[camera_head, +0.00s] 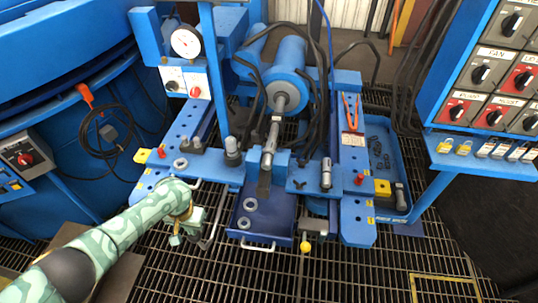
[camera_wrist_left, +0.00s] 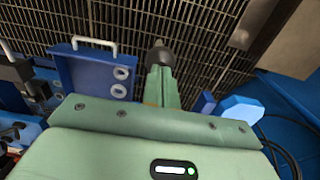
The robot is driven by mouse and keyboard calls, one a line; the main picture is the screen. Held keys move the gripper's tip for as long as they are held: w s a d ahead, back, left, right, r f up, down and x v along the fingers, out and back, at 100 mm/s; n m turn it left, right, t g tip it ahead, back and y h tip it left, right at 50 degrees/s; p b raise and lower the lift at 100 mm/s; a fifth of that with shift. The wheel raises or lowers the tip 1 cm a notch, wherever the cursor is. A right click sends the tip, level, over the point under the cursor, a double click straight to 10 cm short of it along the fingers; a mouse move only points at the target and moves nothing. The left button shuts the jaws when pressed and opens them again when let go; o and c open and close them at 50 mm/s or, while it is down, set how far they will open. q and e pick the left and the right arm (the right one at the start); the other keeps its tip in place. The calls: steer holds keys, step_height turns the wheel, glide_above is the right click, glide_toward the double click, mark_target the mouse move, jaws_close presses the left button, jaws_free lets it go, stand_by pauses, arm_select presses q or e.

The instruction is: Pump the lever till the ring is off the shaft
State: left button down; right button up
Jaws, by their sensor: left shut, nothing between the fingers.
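My left gripper (camera_head: 187,232) is low on the left, in front of the blue press; its jaws are shut and empty. In the left wrist view its green fingers (camera_wrist_left: 159,85) point away over the grating. A dark rounded end (camera_wrist_left: 160,55) shows just beyond them; I cannot tell whether they touch. A slim grey bar, possibly the lever (camera_head: 212,228), stands close to the right of the gripper. The shaft (camera_head: 269,145) runs forward from the blue cylinder (camera_head: 286,72). I cannot clearly make out the ring on it. My right gripper is out of view.
A blue tray (camera_head: 284,228) with two loose metal rings (camera_head: 250,204) sits under the shaft; it also shows in the left wrist view (camera_wrist_left: 70,68). A yellow knob (camera_head: 305,247) is beside it. A gauge (camera_head: 186,42) stands behind. A switch panel (camera_head: 490,80) is on the right.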

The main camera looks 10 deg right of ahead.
mark_target(192, 237)
arm_select(q)
steer(key=f, duration=0.2)
steer(key=s+f+b, duration=0.1)
steer(key=f, duration=0.1)
steer(key=f+b, duration=0.1)
steer(key=f, duration=0.1)
steer(key=shift+s+a, duration=0.15)
steer(key=shift+a, duration=0.1)
steer(key=r+p, duration=0.2)
steer(key=r, duration=0.1)
steer(key=w+r+p, duration=0.1)
steer(key=r+p, duration=0.1)
steer(key=r, duration=0.2)
steer(key=w+d+r+p, duration=0.1)
steer(key=r+p, duration=0.1)
steer(key=r, duration=0.2)
steer(key=shift+w+r+p, duration=0.2)
steer(key=shift+w+p, duration=0.05)
steer(key=shift+p, duration=0.05)
steer(key=shift+a+f, duration=0.1)
steer(key=shift+f, duration=0.05)
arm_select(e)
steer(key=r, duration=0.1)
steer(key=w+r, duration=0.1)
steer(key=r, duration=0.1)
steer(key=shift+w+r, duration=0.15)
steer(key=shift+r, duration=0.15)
